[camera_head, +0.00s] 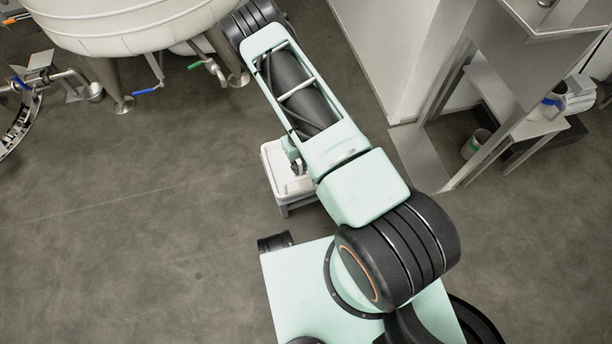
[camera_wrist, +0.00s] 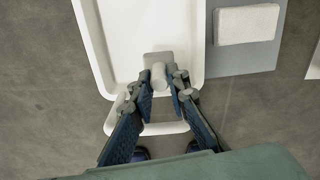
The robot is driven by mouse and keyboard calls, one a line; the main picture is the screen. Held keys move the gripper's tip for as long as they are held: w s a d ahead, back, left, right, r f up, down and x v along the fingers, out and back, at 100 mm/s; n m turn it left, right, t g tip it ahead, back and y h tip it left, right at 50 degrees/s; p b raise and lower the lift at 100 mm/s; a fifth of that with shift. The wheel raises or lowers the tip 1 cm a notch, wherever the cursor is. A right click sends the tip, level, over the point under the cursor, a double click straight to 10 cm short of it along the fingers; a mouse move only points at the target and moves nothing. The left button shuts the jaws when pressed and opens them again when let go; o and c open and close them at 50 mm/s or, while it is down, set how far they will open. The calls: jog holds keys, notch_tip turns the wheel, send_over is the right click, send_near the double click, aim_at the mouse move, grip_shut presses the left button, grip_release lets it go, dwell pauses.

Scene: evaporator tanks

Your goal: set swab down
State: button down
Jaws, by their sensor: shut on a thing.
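In the wrist view my gripper (camera_wrist: 163,88) has its two blue-grey fingers closed on the swab (camera_wrist: 158,74), a small pale rounded piece at the fingertips. The rest of the swab is hard to make out. A small grey patch shows just beyond it. The fingertips are over the near end of a white tray (camera_wrist: 90,35) with a raised rim. I cannot tell whether the swab touches the tray. In the head view the tray (camera_head: 272,160) sits partly under my arm, and my gripper (camera_head: 298,166) shows small above it.
A white block (camera_wrist: 248,25) lies on a grey surface right of the tray. A large white tank (camera_head: 120,30) on metal legs stands at the upper left. A steel bench (camera_head: 535,60) and a bin (camera_head: 474,146) are at right.

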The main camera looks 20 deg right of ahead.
jog(key=shift+s+d+f, duration=0.15)
jog(key=shift+d+f, duration=0.6)
jog(key=shift+f, duration=0.2)
jog(key=f, duration=0.1)
jog(key=f+b, duration=0.1)
jog(key=f, duration=0.1)
jog(key=shift+s+d+f+b, duration=0.1)
jog(key=shift+d+f+b, duration=0.2)
jog(key=shift+f+b, duration=0.1)
jog(key=c, duration=2.2)
grip_release()
jog(key=shift+r, duration=0.1)
jog(key=shift+o, duration=0.2)
notch_tip(320, 180, up, 12)
jog(key=p, duration=0.4)
